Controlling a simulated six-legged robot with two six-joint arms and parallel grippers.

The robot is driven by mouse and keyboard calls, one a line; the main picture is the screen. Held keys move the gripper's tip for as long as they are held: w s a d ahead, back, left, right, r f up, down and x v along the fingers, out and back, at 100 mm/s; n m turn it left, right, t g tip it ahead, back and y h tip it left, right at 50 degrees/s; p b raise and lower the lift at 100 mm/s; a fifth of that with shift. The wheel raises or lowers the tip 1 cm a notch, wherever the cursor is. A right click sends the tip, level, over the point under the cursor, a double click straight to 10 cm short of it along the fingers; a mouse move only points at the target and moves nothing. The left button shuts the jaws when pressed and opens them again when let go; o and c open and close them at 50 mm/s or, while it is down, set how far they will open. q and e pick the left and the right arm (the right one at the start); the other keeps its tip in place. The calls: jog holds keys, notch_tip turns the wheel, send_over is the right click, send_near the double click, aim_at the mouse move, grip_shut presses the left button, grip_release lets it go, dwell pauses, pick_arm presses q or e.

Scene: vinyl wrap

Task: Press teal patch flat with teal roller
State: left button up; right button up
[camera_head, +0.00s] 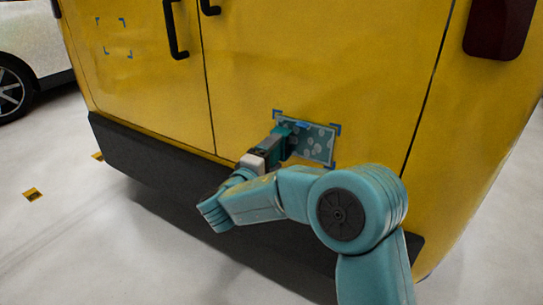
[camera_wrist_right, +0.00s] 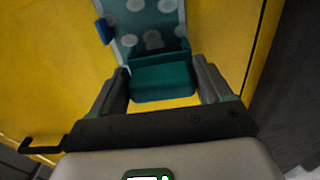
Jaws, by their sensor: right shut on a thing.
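The teal patch (camera_head: 318,143), dotted with pale spots, lies on the yellow van panel inside blue corner marks. It also shows at the top of the right wrist view (camera_wrist_right: 150,18). My right gripper (camera_head: 277,147) is shut on the teal roller (camera_head: 290,133), in front of the patch's left part. In the right wrist view the roller (camera_wrist_right: 162,78) sits between the two dark fingers of the gripper (camera_wrist_right: 160,90), with its far end over the patch's lower part. Whether the roller touches the patch I cannot tell. My left gripper is not in view.
The yellow van (camera_head: 250,60) has black door handles (camera_head: 174,30) and a dark bumper (camera_head: 150,160) below the patch. Other blue corner marks (camera_head: 115,52) frame bare yellow at upper left. A white car (camera_head: 35,40) stands at far left.

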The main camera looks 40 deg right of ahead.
jog(key=shift+s+d+b, duration=0.25)
jog(key=shift+s+b, duration=0.05)
jog(key=shift+s, duration=0.15)
jog(key=shift+s+d+b, duration=0.2)
jog(key=shift+s+b, duration=0.05)
jog(key=shift+s, duration=0.2)
jog(key=shift+s+d+b, duration=0.2)
jog(key=shift+s+b, duration=0.15)
jog(key=shift+s, duration=0.2)
jog(key=shift+s+d+b, duration=0.2)
jog(key=shift+s+b, duration=0.1)
jog(key=shift+s, duration=0.2)
jog(key=shift+s+d+b, duration=0.25)
jog(key=shift+s+b, duration=0.1)
jog(key=shift+s, duration=0.15)
jog(key=shift+s+d+b, duration=0.25)
jog(key=shift+s+b, duration=0.05)
jog(key=shift+s, duration=0.2)
jog(key=shift+s+d+b, duration=0.2)
jog(key=shift+s+b, duration=0.1)
jog(key=shift+s, duration=0.2)
jog(key=shift+s+d+b, duration=0.2)
jog(key=shift+s+b, duration=0.05)
jog(key=shift+s, duration=0.25)
